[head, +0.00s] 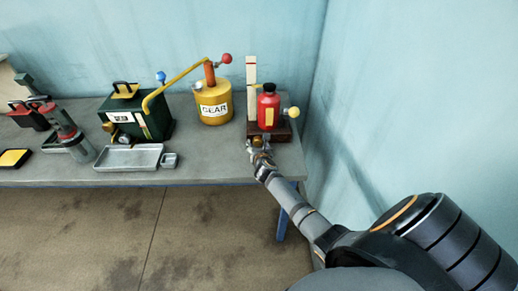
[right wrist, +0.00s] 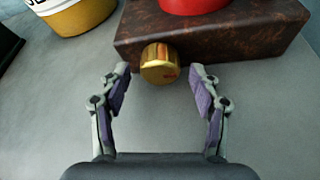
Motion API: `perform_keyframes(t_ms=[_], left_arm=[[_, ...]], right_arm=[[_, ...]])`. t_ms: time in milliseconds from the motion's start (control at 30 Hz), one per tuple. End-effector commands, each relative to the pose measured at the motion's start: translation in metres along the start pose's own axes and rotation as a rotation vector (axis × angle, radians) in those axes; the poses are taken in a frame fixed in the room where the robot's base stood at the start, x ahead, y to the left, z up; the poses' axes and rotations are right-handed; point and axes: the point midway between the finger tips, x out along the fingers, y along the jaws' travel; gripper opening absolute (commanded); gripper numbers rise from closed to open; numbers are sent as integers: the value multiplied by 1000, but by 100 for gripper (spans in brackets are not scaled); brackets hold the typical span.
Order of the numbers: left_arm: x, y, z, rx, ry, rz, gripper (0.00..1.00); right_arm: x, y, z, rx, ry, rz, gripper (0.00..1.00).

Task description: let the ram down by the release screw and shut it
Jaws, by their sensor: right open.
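The red ram (head: 268,108) stands upright on a dark brown base block (head: 283,132) at the right end of the bench. Its base also shows in the right wrist view (right wrist: 222,40), with a round brass release screw (right wrist: 159,64) sticking out of its front face. My right gripper (right wrist: 160,90) is open, its two purple-padded fingers on either side of the screw and a little short of it, not touching it. In the head view my right gripper (head: 257,148) is at the front of the base and hides most of the screw. My left gripper is not in view.
A yellow GEAR can (head: 214,105) with a pump handle stands left of the ram. A green box (head: 150,118), a grey metal tray (head: 128,158) and a small dish (head: 169,160) are farther left. A pale upright post (head: 251,85) stands behind the ram; the blue wall is close at right.

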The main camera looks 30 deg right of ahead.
Motion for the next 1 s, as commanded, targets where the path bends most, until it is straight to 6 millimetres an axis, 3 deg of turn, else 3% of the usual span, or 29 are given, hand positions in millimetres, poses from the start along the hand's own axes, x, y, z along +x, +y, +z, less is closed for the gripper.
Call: perform_keyframes(t_ms=[500, 700, 1000], left_arm=[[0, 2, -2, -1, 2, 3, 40], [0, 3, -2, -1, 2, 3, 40], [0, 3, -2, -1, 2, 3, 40]], right_arm=[[-102, 0, -1, 2, 2, 1, 63], [-116, 0, -1, 2, 2, 0, 63], [-116, 1, 2, -23, -9, 3, 63]])
